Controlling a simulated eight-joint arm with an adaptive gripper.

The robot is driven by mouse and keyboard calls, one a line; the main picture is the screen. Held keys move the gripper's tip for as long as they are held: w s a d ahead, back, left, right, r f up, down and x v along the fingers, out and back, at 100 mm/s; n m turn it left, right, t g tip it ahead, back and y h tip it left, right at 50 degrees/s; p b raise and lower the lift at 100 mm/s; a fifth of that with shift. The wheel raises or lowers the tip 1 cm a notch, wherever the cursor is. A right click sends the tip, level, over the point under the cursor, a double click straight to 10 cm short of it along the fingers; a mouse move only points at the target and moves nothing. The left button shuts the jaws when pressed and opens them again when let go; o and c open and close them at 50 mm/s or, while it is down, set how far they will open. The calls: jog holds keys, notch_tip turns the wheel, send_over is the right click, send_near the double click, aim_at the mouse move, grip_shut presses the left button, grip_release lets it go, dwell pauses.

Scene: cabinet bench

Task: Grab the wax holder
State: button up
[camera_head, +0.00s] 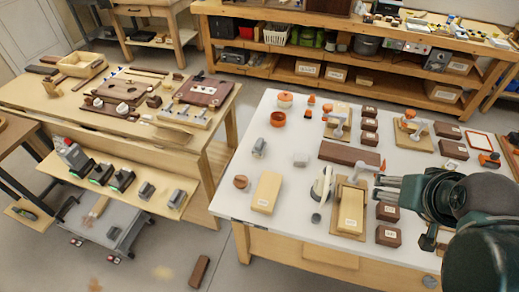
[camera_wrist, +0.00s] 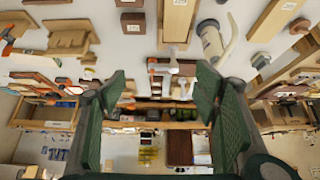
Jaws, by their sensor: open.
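My gripper (camera_head: 384,188) is open and empty above the right part of the white bench top (camera_head: 225,200). Its two green fingers stand wide apart in the wrist view (camera_wrist: 160,95), with nothing between them. I cannot tell for certain which object is the wax holder. Small round pieces stand at the bench's far left: an orange cup (camera_head: 278,119) and an orange pot with a pale top (camera_head: 285,100). A white curved piece (camera_head: 321,183) stands left of my gripper and also shows in the wrist view (camera_wrist: 214,42). My gripper touches none of these.
A light wooden block (camera_head: 266,191) and a framed board (camera_head: 351,210) lie near the front edge. Dark wooden blocks (camera_head: 388,235) lie beside and beneath my arm. A dark plank (camera_head: 348,156) lies mid-bench.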

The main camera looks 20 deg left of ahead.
jog(key=shift+w+a, duration=0.1)
jog(key=w+a+r+n+g+p, duration=0.25)
jog(key=w+a+n, duration=0.25)
jog(key=w+a, duration=0.45)
jog(key=n+g+p, duration=0.3)
jog(key=n+g, duration=0.2)
jog(key=n, duration=0.7)
send_over(261, 141)
notch_tip(261, 141, down, 20)
jog(key=shift+w+f, duration=0.1)
jog(key=shift+f, duration=0.05)
jog(key=shift+a+f+n, duration=0.15)
jog(key=shift+f+n, duration=0.15)
jog(key=shift+f+b, duration=0.35)
jog(key=shift+f, duration=0.9)
